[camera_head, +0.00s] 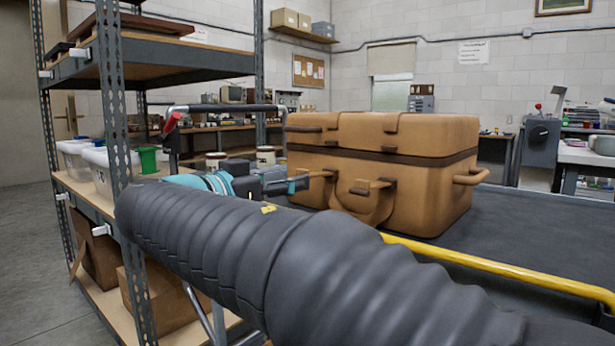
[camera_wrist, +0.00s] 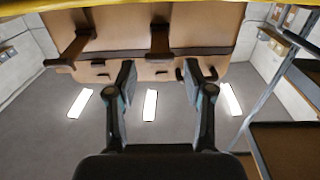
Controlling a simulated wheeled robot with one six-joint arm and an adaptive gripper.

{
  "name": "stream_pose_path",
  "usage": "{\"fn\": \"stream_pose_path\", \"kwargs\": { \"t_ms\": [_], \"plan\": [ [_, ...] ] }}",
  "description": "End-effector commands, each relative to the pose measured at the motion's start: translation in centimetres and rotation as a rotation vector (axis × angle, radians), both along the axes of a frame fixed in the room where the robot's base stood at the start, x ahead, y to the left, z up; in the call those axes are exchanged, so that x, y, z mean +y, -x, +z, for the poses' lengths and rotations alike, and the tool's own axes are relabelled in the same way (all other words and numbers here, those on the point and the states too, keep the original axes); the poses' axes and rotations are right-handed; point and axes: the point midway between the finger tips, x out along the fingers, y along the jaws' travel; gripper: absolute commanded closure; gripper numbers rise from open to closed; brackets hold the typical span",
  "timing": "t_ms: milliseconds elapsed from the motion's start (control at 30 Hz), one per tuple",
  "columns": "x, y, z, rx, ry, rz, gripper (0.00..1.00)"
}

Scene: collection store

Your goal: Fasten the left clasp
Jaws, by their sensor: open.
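A tan case (camera_head: 435,198) with a dark seam band stands on a dark surface, its lid down. On its front are a left clasp (camera_head: 318,173) and a right clasp (camera_head: 376,185). My gripper (camera_head: 297,183) is at the front left of the case, close to the left clasp; contact cannot be told. In the wrist view, which looks upside down, the case (camera_wrist: 205,20) fills the top. My gripper (camera_wrist: 158,75) has its two fingers apart there, with a small dark clasp part (camera_wrist: 157,62) between or beyond them. Nothing is held.
A yellow rail (camera_head: 500,265) runs along the near edge of the dark surface (camera_head: 545,215). A metal shelf unit (camera_head: 118,130) with tubs and boxes stands to the left. The surface right of the case is clear.

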Motion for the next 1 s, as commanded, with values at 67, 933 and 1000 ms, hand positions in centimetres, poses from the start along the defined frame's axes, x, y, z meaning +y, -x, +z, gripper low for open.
{"fn": "stream_pose_path", "kwargs": {
  "t_ms": [67,933,1000],
  "plan": [
    [-1.1,-1.1,0.0,0.0,0.0,-0.004,0.48],
    [-3.7,-4.2,0.0,0.001,0.0,0.0,0.93],
    [-3.7,-4.2,0.0,0.001,0.0,0.0,1.0]
  ]
}}
